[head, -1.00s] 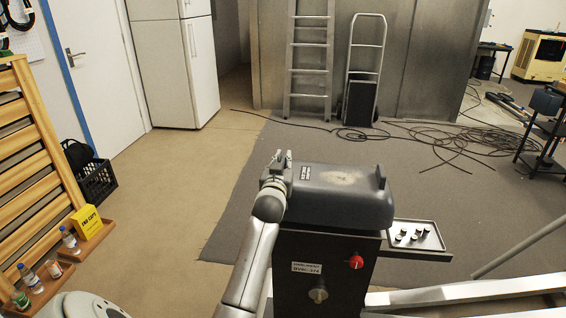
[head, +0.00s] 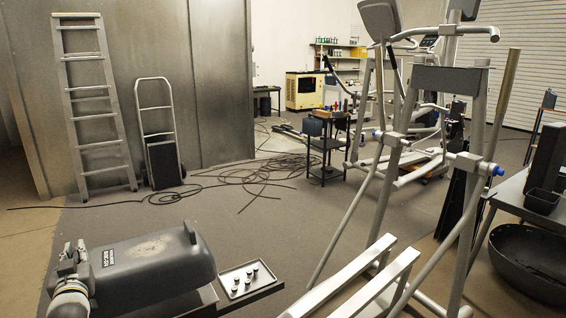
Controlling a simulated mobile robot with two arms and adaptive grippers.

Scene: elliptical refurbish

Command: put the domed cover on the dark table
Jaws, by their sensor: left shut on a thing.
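The domed cover (head: 160,262), a long dark grey shell with a small label, is at the lower left of the head view. My left gripper (head: 76,254) is shut on its left end. Part of a dark housing (head: 204,300) shows below the cover; I cannot tell whether they touch. A smaller dark table (head: 330,118) with tools stands further back. My right gripper is not in view.
A small tray (head: 262,285) with several small parts is beside the cover. The elliptical's pale rails (head: 350,285) and metal frame (head: 385,190) stand between the cover and the right-hand table. Cables (head: 250,172) lie on the floor. A ladder (head: 98,120) and hand truck (head: 160,135) stand behind.

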